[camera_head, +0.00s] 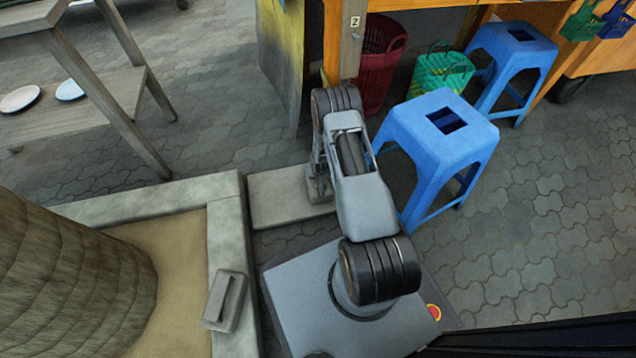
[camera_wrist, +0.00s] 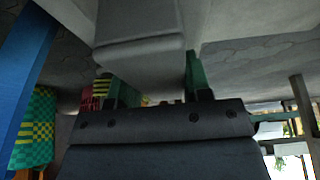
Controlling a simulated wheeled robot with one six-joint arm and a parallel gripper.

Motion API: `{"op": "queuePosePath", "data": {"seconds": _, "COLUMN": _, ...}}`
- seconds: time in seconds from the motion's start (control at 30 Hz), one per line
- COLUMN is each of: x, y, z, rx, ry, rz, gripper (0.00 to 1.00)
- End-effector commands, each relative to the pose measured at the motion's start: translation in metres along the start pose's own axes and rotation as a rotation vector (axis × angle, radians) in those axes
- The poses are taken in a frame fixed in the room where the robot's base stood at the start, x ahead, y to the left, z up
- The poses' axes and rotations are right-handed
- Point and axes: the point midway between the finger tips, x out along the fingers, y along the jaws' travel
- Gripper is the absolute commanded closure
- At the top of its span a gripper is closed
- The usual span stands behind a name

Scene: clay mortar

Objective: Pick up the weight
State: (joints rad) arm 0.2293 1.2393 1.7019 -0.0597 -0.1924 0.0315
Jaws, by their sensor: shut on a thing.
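In the wrist view, a smooth grey block with rounded edges, which I take to be the weight (camera_wrist: 140,45), sits between the two green fingers of my gripper (camera_wrist: 153,75). The gripper is shut on it. Its far end runs out of the top of the picture. In the head view, my gripper (camera_head: 319,188) is low, at the right end of a pale stone slab (camera_head: 275,199). The weight cannot be told apart from the gripper there, so I cannot tell whether it touches the slab.
A blue stool (camera_head: 440,130) stands right of my arm, with another blue stool (camera_head: 515,50) behind it. A red basket (camera_head: 378,60) and green basket (camera_head: 440,72) are at the back. A stone-rimmed planter (camera_head: 228,225) carries a small grey block (camera_head: 225,300). Paving at right is clear.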

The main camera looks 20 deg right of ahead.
Motion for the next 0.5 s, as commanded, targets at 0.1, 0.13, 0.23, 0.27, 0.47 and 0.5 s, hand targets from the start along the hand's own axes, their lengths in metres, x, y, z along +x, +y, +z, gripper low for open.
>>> {"op": "queuePosePath", "data": {"seconds": 0.1, "x": 0.0000, "y": -0.0001, "z": 0.0001, "rx": 0.000, "ry": 0.000, "rz": 0.000, "gripper": 0.94}}
{"op": "queuePosePath", "data": {"seconds": 0.13, "x": 0.0000, "y": -0.0001, "z": 0.0001, "rx": 0.000, "ry": 0.000, "rz": 0.000, "gripper": 0.97}}
{"op": "queuePosePath", "data": {"seconds": 0.23, "x": 0.0000, "y": -0.0001, "z": 0.0001, "rx": 0.000, "ry": 0.000, "rz": 0.000, "gripper": 1.00}}
{"op": "queuePosePath", "data": {"seconds": 0.27, "x": 0.0000, "y": -0.0001, "z": 0.0001, "rx": 0.000, "ry": 0.000, "rz": 0.000, "gripper": 1.00}}
{"op": "queuePosePath", "data": {"seconds": 0.47, "x": 0.0000, "y": -0.0001, "z": 0.0002, "rx": 0.000, "ry": 0.000, "rz": 0.000, "gripper": 1.00}}
{"op": "queuePosePath", "data": {"seconds": 0.5, "x": -0.0020, "y": 0.0000, "z": -0.0049, "rx": 0.000, "ry": 0.010, "rz": 0.000, "gripper": 1.00}}
